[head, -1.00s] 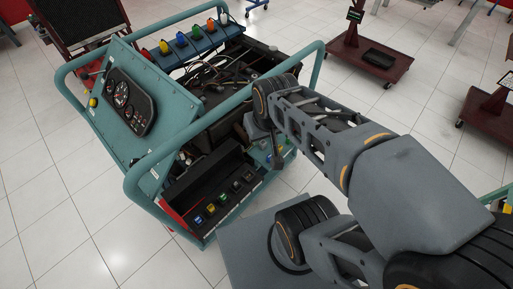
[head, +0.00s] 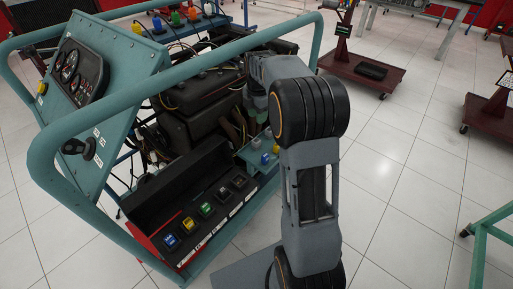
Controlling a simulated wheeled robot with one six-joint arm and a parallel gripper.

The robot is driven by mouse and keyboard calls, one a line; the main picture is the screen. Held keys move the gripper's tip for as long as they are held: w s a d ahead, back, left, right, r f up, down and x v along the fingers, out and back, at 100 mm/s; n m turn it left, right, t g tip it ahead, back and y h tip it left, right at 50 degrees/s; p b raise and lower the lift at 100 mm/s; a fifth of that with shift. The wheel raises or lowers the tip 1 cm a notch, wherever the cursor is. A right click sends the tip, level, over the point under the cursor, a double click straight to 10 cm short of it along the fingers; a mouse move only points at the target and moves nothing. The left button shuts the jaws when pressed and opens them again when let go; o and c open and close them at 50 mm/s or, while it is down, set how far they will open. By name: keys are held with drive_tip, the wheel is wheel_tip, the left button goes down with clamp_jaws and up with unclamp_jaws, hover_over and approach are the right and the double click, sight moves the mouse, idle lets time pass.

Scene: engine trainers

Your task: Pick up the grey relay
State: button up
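A row of small coloured relays sits in a dark open-lidded box (head: 168,190) on the front of the engine trainer. Blue (head: 171,242), yellow (head: 188,225) and green (head: 206,210) ones run from the near left. Two darker relays follow, one (head: 223,195) in the middle right and one (head: 239,181) at the far right end. At this size I cannot tell surely which of these two is the grey relay. My arm stands to the right of the box, its forward part reaching away behind the black elbow joint. My gripper's fingers are hidden, and no relay is visibly held.
A teal tube frame (head: 150,97) rings the trainer, with a rail above the box. A gauge panel (head: 85,95) stands at left. A small teal shelf (head: 258,160) with blue and yellow caps lies between box and arm.

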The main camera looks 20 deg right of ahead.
sight(257, 139)
wheel_tip(257, 139, down, 8)
drive_tip(key=n+b, duration=0.2)
drive_tip(key=b, duration=0.1)
drive_tip(key=shift+f, duration=0.1)
drive_tip(key=shift+f+b, duration=1.45)
drive_tip(key=shift+f, duration=1.2)
drive_tip(key=shift+c, duration=0.3)
drive_tip(key=c, duration=0.5)
